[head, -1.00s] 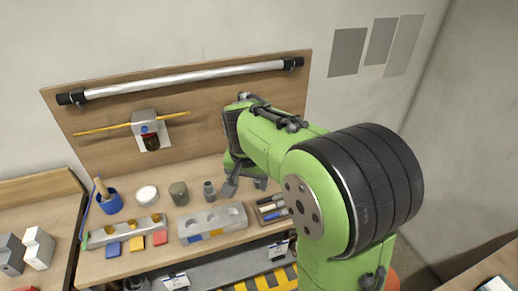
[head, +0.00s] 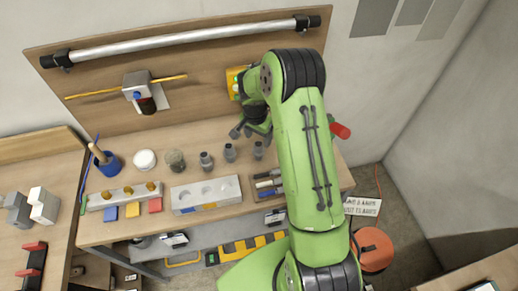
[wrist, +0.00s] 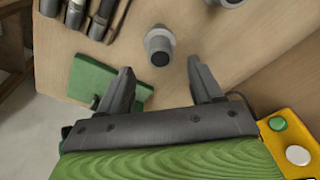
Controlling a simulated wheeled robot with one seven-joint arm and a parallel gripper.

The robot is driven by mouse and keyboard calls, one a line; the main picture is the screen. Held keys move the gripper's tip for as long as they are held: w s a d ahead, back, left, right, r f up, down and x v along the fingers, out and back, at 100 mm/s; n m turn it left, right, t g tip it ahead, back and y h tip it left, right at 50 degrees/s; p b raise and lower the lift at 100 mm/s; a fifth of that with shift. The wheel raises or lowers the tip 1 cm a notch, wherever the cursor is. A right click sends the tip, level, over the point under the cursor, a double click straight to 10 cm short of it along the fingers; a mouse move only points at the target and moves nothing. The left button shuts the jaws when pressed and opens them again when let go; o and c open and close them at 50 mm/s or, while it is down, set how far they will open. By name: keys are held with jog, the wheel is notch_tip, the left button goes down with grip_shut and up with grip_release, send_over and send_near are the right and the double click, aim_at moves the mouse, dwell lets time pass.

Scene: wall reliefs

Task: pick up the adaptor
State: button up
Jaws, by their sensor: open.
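Three similar small grey stepped cylinders, which look like adaptors, stand upright in a row on the bench: a left one (head: 206,161), a middle one (head: 230,153) and a right one (head: 258,150). I cannot tell for sure which one is meant. My gripper (head: 251,132) is above and behind the right one in the head view. In the wrist view my gripper (wrist: 160,68) is open and empty, and one grey adaptor (wrist: 160,45) stands just beyond the gap between the fingertips, apart from them. Another adaptor (wrist: 230,2) is cut off at the top edge.
A grey block with round recesses (head: 206,194) and a tool tray (head: 267,184) lie in front. A yellow box with buttons (wrist: 291,140) is close to the gripper's right in the wrist view. A green plate (wrist: 95,75) is at its left. A wooden back panel (head: 200,82) rises behind.

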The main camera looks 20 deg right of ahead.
aim_at(258, 144)
jog(key=f, duration=0.2)
jog(key=f+p, duration=0.1)
jog(key=f, duration=0.2)
jog(key=shift+w+d+f, duration=0.1)
jog(key=shift+w+d, duration=0.05)
jog(key=shift+w, duration=0.05)
jog(key=shift+s, duration=0.15)
jog(key=c, duration=1.1)
